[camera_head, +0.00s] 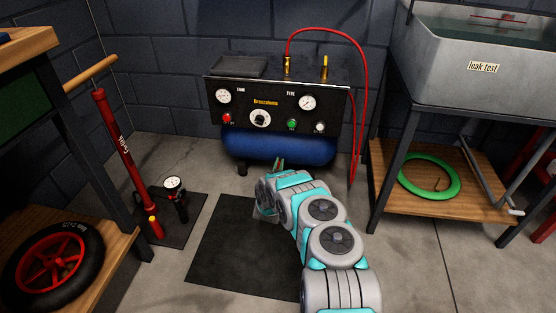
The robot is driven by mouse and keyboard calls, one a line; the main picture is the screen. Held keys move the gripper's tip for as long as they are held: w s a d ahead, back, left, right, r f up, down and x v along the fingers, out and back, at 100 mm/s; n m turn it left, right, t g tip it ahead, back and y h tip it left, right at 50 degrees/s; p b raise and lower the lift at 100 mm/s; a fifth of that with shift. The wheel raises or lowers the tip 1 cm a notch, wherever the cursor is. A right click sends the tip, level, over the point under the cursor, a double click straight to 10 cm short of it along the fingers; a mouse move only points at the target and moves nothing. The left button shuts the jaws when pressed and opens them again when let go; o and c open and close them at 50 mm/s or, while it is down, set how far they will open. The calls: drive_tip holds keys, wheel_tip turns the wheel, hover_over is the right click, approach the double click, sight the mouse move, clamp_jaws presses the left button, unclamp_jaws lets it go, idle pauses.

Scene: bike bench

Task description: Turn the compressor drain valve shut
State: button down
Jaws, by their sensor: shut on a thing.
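The compressor has a black control panel (272,112) with gauges and knobs above a blue tank (290,147), low against the back wall. My arm reaches forward over the floor to it. My gripper (279,163) is at the lower front of the tank, its thin fingertips close together. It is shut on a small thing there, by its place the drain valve. The valve itself is hidden behind my fingers and wrist, so its handle's angle cannot be seen.
A black mat (240,240) lies under my arm. At left are a red floor pump (120,150) and a wheel (52,265) on a bench shelf. A red hose (366,90) hangs at the compressor's right. At right stands a leak test sink (480,65) above a shelf with a green tire (402,180).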

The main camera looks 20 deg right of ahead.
drive_tip(key=m+p, duration=0.3)
drive_tip(key=d+m+p, duration=0.1)
drive_tip(key=shift+s+m, duration=0.3)
drive_tip(key=m+p, duration=0.2)
drive_tip(key=shift+s+d+f+m, duration=0.15)
drive_tip(key=shift+f+m, duration=0.25)
drive_tip(key=shift+s+d+f+m+b, duration=0.1)
drive_tip(key=shift+f+m+b, duration=0.15)
drive_tip(key=shift+m, duration=0.8)
drive_tip(key=shift+w+f+m+b, duration=0.1)
drive_tip(key=shift+f+m, duration=0.25)
drive_tip(key=shift+m, duration=0.75)
drive_tip(key=shift+s+d+f+m+b, duration=0.1)
drive_tip(key=shift+f+m+b, duration=0.15)
drive_tip(key=shift+m, duration=0.8)
drive_tip(key=c, duration=0.9)
unclamp_jaws()
drive_tip(key=shift+a, duration=0.1)
